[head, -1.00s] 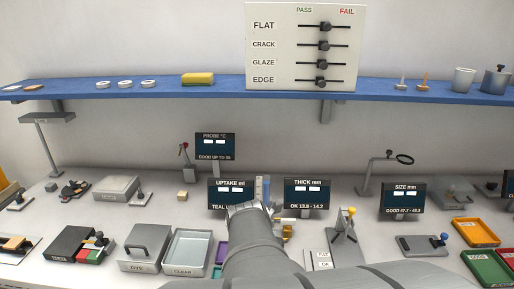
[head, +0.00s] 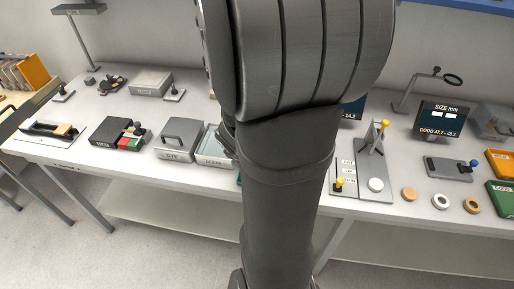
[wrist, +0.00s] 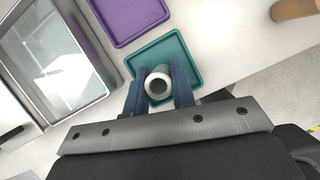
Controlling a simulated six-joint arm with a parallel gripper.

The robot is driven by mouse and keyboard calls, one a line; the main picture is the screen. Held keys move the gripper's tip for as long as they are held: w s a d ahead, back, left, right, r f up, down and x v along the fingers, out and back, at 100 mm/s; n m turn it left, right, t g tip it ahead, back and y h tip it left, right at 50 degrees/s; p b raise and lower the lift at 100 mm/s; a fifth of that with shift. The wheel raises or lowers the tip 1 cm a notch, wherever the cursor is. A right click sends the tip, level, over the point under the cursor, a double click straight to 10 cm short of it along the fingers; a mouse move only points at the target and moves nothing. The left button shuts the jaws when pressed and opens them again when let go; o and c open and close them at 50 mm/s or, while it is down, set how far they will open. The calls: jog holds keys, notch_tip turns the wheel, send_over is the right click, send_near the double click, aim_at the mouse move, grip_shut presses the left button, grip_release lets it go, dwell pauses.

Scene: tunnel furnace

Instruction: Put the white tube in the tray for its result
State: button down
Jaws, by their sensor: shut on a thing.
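The white tube (wrist: 158,78) is between the two blue fingers of my gripper (wrist: 158,92) in the wrist view, its round open end facing the camera. My gripper is shut on it. The teal tray (wrist: 191,56) lies behind and below the tube, which overlaps the tray's area in the picture; its height above the tray is hard to tell. The purple tray (wrist: 128,16) lies just beyond the teal one. In the head view my arm hides the gripper, the tube and most of both trays.
The clear metal-rimmed bath (wrist: 105,85) is left of the trays. A tan cylinder (wrist: 292,9) lies at the wrist view's upper right. In the head view a lever stand (head: 374,165) and several loose rings, one of them white (head: 440,201), are right of my arm.

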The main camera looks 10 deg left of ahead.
jog(key=shift+f, duration=0.65)
jog(key=shift+f, duration=0.1)
jog(key=c, duration=1.2)
grip_release()
jog(key=shift+s+r, duration=0.15)
jog(key=shift+r, duration=0.5)
jog(key=v, duration=1.1)
jog(key=shift+f, duration=0.2)
